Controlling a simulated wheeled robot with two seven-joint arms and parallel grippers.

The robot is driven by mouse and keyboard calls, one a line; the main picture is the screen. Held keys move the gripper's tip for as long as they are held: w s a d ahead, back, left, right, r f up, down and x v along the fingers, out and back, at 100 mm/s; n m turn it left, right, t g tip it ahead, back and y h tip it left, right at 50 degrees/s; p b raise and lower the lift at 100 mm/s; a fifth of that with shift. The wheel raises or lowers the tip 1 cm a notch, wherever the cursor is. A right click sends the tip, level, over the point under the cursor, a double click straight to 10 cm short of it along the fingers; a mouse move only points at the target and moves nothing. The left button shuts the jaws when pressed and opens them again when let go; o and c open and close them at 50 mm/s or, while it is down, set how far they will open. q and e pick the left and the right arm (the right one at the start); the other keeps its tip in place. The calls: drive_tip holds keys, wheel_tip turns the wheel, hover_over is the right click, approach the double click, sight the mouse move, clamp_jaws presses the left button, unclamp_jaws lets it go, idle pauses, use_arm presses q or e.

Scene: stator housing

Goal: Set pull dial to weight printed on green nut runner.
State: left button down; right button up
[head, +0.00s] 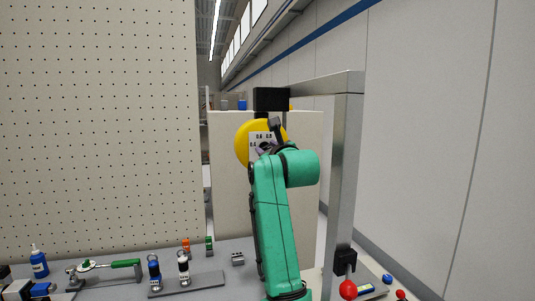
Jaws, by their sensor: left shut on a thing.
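The pull dial is a yellow disc (242,142) with a white printed plate (256,138) that shows small numbers such as 0.6 and 0.8. It hangs below a black block (271,99) on a metal frame. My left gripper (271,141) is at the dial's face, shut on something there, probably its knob. The gripper and wrist hide the dial's centre and lower right, so its setting cannot be read. A small upright green tool (209,245) stands on the bench and may be the green nut runner. No printed weight is readable on it. My right gripper is out of view.
The bench holds a green-handled tool (125,263), an orange tool (186,246), a blue-topped one (154,268) in a grey rack, and a blue bottle (39,264). A metal post (345,180) stands right of my arm. A red ball (348,289) is at lower right.

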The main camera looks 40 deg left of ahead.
use_arm(q)
drive_tip(key=n+b, duration=0.3)
drive_tip(key=shift+f, duration=0.25)
drive_tip(key=shift+s+n+b, duration=0.1)
drive_tip(key=shift+n+b, duration=0.9)
drive_tip(key=shift+n, duration=0.1)
drive_tip(key=n+b, duration=0.1)
drive_tip(key=n, duration=0.1)
drive_tip(key=shift+n+b, duration=0.35)
drive_tip(key=shift+n, duration=0.05)
drive_tip(key=n+b, duration=0.1)
drive_tip(key=n, duration=0.2)
drive_tip(key=shift+n, duration=0.3)
drive_tip(key=n+b, duration=0.1)
drive_tip(key=n, duration=0.2)
drive_tip(key=shift+n, duration=0.3)
drive_tip(key=n, duration=0.3)
drive_tip(key=shift+n+b, duration=0.3)
drive_tip(key=shift+b, duration=0.05)
drive_tip(key=n, duration=0.4)
drive_tip(key=shift+f+n, duration=0.1)
drive_tip(key=shift+n, duration=2.7)
